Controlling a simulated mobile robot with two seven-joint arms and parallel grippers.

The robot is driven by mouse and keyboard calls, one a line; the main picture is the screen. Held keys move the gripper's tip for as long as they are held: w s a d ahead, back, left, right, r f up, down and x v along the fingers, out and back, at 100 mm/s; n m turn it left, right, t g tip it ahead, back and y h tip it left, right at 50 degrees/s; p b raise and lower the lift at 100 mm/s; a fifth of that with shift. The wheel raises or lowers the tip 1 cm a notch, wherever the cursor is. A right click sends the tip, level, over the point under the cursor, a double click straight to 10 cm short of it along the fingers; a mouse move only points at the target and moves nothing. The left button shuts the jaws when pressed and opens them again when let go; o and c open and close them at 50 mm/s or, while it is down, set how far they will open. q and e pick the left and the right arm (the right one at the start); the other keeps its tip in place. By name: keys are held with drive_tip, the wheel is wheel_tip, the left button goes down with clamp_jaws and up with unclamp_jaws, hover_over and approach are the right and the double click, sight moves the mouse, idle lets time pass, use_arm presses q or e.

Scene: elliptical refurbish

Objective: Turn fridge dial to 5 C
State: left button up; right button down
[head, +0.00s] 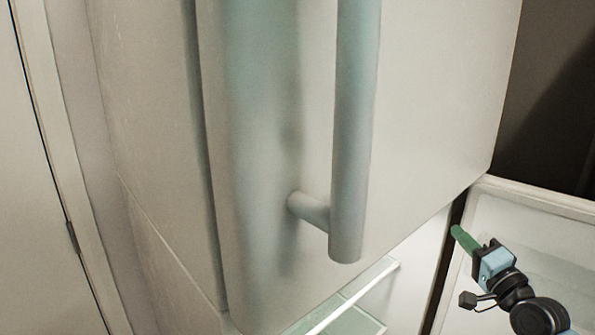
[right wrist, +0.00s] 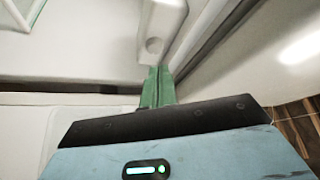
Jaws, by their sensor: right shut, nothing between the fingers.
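The fridge's upper door (head: 430,90) fills much of the head view, with a long vertical handle (head: 352,130). Below it the lower compartment is open and shows a glass shelf (head: 350,318). My right gripper (head: 458,234) has green fingers and is at the right, beside the opening. In the right wrist view its fingers (right wrist: 157,84) are shut together and empty. Just beyond the tips is a pale housing (right wrist: 165,12) with a round, dial-like part (right wrist: 153,46). I cannot tell whether the fingers touch it, and no dial markings are readable. My left gripper is out of view.
The open lower door (head: 535,225), with a raised pale rim, stands at the right near my right arm. A pale wall or panel (head: 50,200) is at the far left. A strip of wood floor (right wrist: 300,122) shows in the right wrist view.

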drive_tip(key=shift+w+r, duration=0.1)
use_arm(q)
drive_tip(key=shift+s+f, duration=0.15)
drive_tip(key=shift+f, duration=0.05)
use_arm(e)
drive_tip(key=w+a, duration=0.4)
drive_tip(key=w, duration=0.1)
drive_tip(key=shift+a, duration=0.3)
idle(0.3)
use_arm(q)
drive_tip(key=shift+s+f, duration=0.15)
use_arm(e)
drive_tip(key=shift+w+d, duration=0.15)
idle(0.6)
use_arm(q)
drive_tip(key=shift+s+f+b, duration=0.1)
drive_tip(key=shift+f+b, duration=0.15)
drive_tip(key=shift+b, duration=0.2)
use_arm(e)
drive_tip(key=shift+f, duration=0.25)
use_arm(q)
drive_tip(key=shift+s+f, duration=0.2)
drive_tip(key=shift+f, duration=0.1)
use_arm(e)
drive_tip(key=shift+w+d+f, duration=0.1)
drive_tip(key=shift+f, duration=0.1)
